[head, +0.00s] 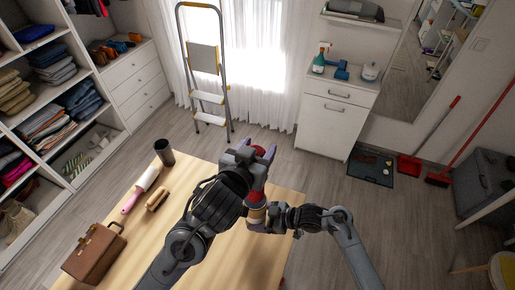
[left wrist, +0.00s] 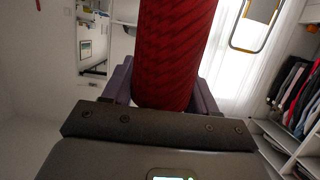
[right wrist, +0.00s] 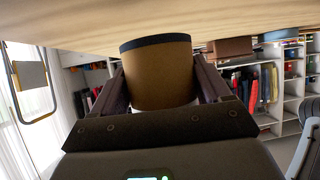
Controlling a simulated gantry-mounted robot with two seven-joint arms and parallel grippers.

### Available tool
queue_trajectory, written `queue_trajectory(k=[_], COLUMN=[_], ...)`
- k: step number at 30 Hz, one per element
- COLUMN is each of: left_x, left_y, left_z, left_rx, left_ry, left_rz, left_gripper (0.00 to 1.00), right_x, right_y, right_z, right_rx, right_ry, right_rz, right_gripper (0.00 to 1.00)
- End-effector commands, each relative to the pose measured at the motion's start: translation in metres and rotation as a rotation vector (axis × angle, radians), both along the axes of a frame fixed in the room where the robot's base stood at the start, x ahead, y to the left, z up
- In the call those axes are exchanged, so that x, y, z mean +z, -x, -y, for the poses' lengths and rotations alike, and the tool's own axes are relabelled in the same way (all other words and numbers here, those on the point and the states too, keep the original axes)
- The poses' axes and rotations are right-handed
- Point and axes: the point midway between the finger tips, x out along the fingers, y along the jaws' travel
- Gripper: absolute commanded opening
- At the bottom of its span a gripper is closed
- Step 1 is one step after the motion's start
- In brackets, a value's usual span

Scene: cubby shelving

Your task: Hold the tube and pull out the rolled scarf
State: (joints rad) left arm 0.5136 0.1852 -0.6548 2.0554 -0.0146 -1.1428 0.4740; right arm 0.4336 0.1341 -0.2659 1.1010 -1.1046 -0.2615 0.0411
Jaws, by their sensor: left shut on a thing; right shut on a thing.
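The rolled scarf (left wrist: 175,50) is red and ribbed. In the left wrist view it stands between the fingers of my left gripper (left wrist: 165,95), which is shut on it. In the head view a red part of the scarf (head: 257,190) shows below the left gripper (head: 262,160). The tube (right wrist: 158,75) is tan cardboard with a dark rim. My right gripper (right wrist: 160,90) is shut on it, one finger on each side. In the head view the tube (head: 257,214) is directly below the scarf. My arms hide whether the scarf's lower end is still inside the tube.
The wooden table (head: 135,235) carries a brown case (head: 94,254), a brush (head: 156,199), a pink-handled roller (head: 142,188) and a dark cup (head: 164,152) on its left side. A stepladder (head: 205,70) and a white cabinet (head: 335,115) stand beyond the table.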

Motion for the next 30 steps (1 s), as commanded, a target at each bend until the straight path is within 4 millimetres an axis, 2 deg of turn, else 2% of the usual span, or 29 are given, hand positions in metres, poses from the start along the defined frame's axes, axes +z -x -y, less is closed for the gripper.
queue_trajectory(k=[10,11,15,23,30], left_x=[0.002,0.002,0.002,0.002,0.002], left_y=[0.0,0.0,0.0,0.0,0.0], left_z=[0.0,0.0,0.0,0.0,0.0], left_rx=[0.0,0.0,0.0,0.0,0.0], left_ry=[0.0,0.0,0.0,0.0,0.0], left_rz=[0.001,0.001,0.001,0.001,0.001], left_gripper=[0.05,0.05,0.05,0.05,0.05], right_x=[0.001,0.001,0.001,0.002,0.013], right_y=[0.0,0.0,0.0,0.0,0.005], right_z=[0.0,0.0,0.0,0.001,0.021], right_rx=[0.0,0.0,0.0,0.0,-0.001], right_ry=[0.0,0.0,0.0,0.0,0.002], right_rz=[0.0,0.0,0.0,0.0,0.004], right_gripper=[0.6,0.81,1.0,1.0,1.0])
